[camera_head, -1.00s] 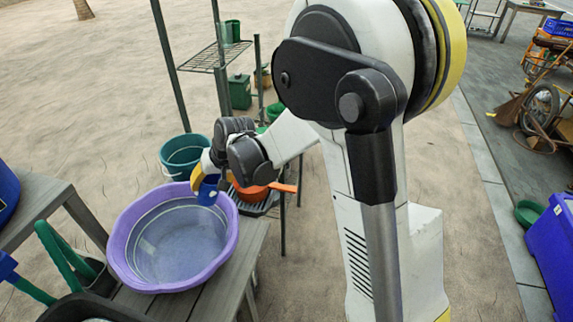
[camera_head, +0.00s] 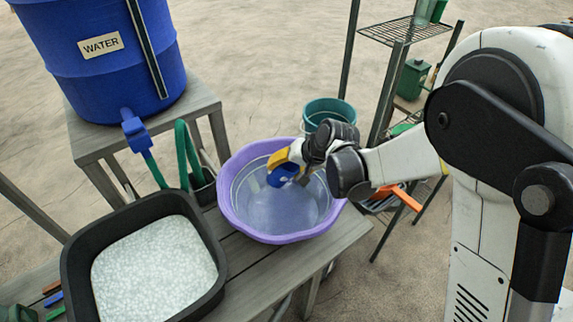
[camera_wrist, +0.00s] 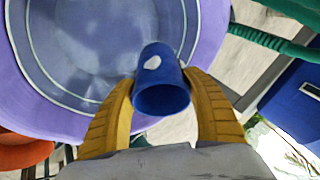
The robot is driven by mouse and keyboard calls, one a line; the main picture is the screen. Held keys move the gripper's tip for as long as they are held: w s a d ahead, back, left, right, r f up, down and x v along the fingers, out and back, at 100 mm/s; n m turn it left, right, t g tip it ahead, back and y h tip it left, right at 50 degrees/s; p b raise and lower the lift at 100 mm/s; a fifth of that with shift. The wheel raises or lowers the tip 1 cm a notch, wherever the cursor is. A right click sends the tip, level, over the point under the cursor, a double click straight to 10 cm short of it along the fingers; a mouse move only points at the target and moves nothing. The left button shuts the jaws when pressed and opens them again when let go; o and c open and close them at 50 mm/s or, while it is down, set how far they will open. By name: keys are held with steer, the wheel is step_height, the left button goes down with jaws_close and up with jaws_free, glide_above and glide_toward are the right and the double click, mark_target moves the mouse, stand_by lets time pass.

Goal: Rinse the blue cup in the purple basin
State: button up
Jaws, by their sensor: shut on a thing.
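The purple basin (camera_head: 227,200) stands on the grey slatted table and holds what looks like shallow water. My gripper (camera_head: 281,164) is over the back part of the basin. It is shut on the blue cup (camera_head: 285,172). In the wrist view the blue cup (camera_wrist: 160,84) sits between the two yellow fingers, with its dark open end towards the camera and a pale spot on its side. The purple basin (camera_wrist: 45,100) lies beyond it in that view. I cannot tell whether the cup touches the water.
A black tub (camera_head: 75,262) of white pellets stands left of the basin. A blue barrel marked WATER (camera_head: 60,50) with a blue tap (camera_head: 133,125) is behind it. A teal bucket (camera_head: 330,112) and a wire rack (camera_head: 405,30) are behind the basin.

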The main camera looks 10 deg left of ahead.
step_height(320, 180, down, 13)
steer(key=b, duration=0.7)
steer(key=shift+f+b, duration=0.15)
steer(key=shift+b, duration=0.35)
steer(key=shift+f+b, duration=0.35)
steer(key=shift+r, duration=0.15)
